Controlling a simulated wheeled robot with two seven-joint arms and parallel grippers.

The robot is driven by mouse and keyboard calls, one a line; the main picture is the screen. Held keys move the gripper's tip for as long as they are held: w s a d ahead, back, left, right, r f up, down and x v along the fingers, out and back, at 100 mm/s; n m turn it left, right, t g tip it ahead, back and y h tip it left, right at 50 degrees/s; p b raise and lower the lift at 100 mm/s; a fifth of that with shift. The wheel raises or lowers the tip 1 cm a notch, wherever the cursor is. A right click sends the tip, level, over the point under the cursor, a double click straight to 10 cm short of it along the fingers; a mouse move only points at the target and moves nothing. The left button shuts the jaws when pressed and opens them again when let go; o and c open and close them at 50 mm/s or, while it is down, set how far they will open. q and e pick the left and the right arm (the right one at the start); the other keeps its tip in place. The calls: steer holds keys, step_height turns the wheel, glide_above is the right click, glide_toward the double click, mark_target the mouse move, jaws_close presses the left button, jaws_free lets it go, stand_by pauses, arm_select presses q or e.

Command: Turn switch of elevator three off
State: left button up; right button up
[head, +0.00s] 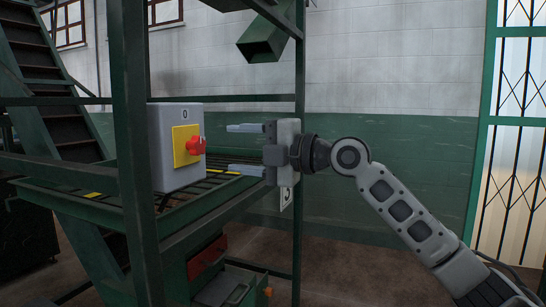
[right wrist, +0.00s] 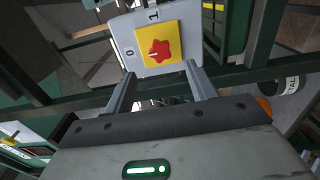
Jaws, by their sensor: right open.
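A grey switch box (head: 174,165) stands on the green frame, left of centre in the head view. Its face has a yellow plate (head: 180,158) with a red knob (head: 195,145). The right wrist view shows the red knob (right wrist: 159,50) on the plate, with a "0" and a "1" marked on the box; I cannot surely tell which the knob points to. My right gripper (head: 230,148) is open and empty, its fingers pointing at the knob from the right, one higher and one lower. A gap separates fingertips and knob. My left gripper is not in view.
A green post (head: 137,150) stands just left of the box, and a thinner post (head: 299,220) rises behind my right gripper. A green chute (head: 265,38) hangs above. Green stairs (head: 50,90) are at the left. The floor on the right is clear.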

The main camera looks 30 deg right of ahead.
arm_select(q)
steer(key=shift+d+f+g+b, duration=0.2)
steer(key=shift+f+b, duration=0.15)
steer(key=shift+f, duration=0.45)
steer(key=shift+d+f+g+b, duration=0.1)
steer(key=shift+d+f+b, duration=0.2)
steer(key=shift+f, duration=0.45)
arm_select(e)
steer(key=v, duration=0.6)
steer(key=shift+s+d, duration=0.2)
steer(key=shift+s, duration=0.1)
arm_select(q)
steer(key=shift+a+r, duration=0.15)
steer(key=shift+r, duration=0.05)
arm_select(e)
steer(key=shift+f, duration=0.1)
